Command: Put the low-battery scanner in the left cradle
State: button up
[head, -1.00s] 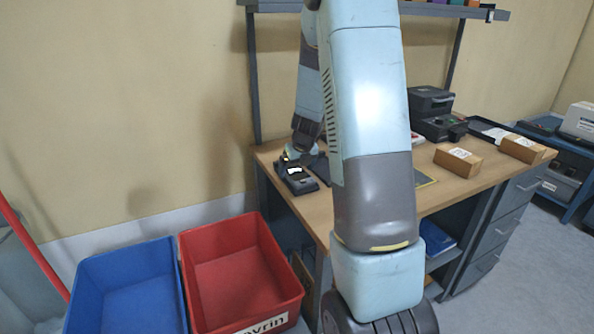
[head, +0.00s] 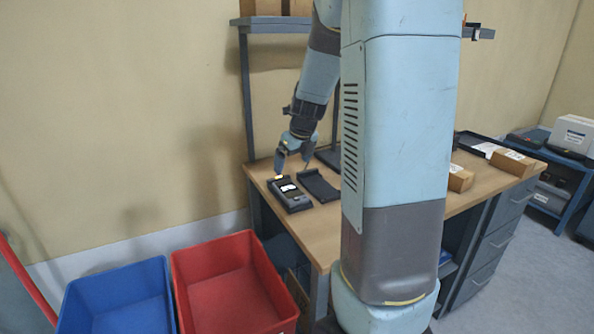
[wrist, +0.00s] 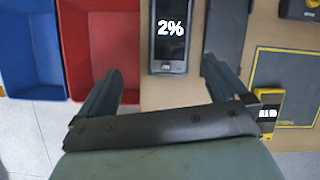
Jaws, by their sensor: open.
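The low-battery scanner (head: 288,188), its screen reading 2% in the wrist view (wrist: 171,30), lies in the dark left cradle (head: 298,207) near the desk's left edge. The empty right cradle (head: 319,186) is just to its right and also shows in the wrist view (wrist: 227,32). My gripper (head: 292,170) is open and empty, above the scanner's far end. In the wrist view its fingers (wrist: 160,68) are spread on either side of the scanner's line, apart from it. How fully the scanner is seated I cannot tell.
A second scanner with a lit screen (wrist: 267,112) is partly hidden behind my right finger, beside a yellow-bordered mat (wrist: 288,85). A red bin (head: 222,292) and a blue bin (head: 118,300) stand left of the desk. Cardboard boxes (head: 512,162) sit farther right.

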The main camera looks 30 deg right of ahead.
jog(key=s+a+r+n, duration=0.4)
jog(key=s+n, duration=0.5)
jog(key=n, duration=0.2)
jog(key=s+a+r+n, duration=0.4)
jog(key=s+n, duration=0.5)
jog(key=n, duration=0.2)
jog(key=s+a+r+n+t, duration=0.1)
jog(key=s+a+r+n, duration=0.3)
jog(key=s+n, duration=0.5)
jog(key=n, duration=0.2)
jog(key=shift+s+a+n, duration=0.2)
jog(key=shift+a+n, duration=0.1)
jog(key=shift+a, duration=0.05)
